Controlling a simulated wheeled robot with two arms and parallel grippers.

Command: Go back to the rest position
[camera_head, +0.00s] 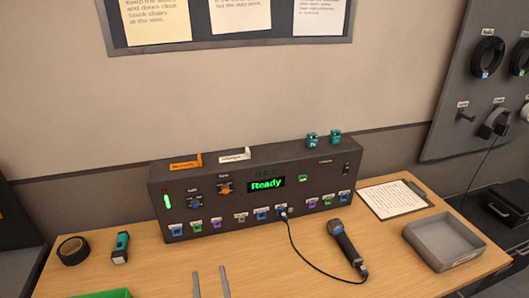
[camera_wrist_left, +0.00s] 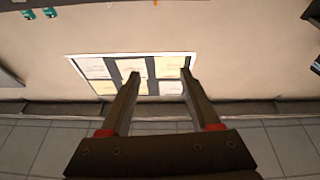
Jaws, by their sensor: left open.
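My left gripper (camera_head: 209,271) shows at the bottom edge of the head view as two thin grey fingers, apart and with nothing between them. It is in front of the dark control console (camera_head: 330,186), clear of it. In the left wrist view its open fingers (camera_wrist_left: 160,76) point toward a wall board with papers (camera_wrist_left: 117,68). The console's display (camera_head: 266,184) reads "Ready" in green. My right gripper is in neither view.
A microphone (camera_head: 346,243) lies on the wooden table (camera_head: 150,262), its cable running to the console. A grey tray (camera_head: 445,241) and a clipboard (camera_head: 393,199) are at right. A tape roll (camera_head: 73,250) and a torch (camera_head: 121,247) are at left.

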